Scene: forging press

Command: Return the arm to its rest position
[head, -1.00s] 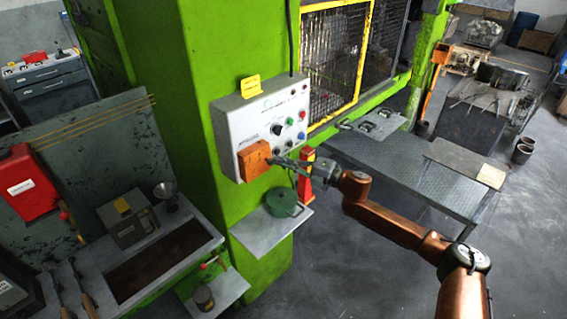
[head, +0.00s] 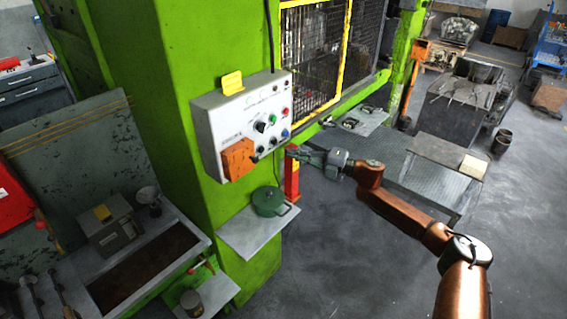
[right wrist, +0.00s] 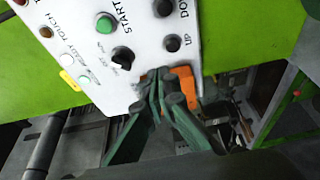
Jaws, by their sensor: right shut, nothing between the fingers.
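My right arm comes in from the lower right in the head view. Its right gripper (head: 300,152) is shut and empty, just right of the white control box (head: 240,118) on the green press column. In the right wrist view the right gripper's fingers (right wrist: 160,85) are closed together in front of the panel (right wrist: 135,30), with a gap I cannot judge. The panel carries a green START button (right wrist: 105,24) and a black selector switch (right wrist: 122,57). An orange box (head: 238,158) sits at the panel's lower left corner. My left gripper is not in view.
Below the panel, a grey shelf (head: 245,238) holds a green lidded pot (head: 269,201). A steel-plate table (head: 425,180) lies behind the arm. The floor (head: 350,265) in front is clear.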

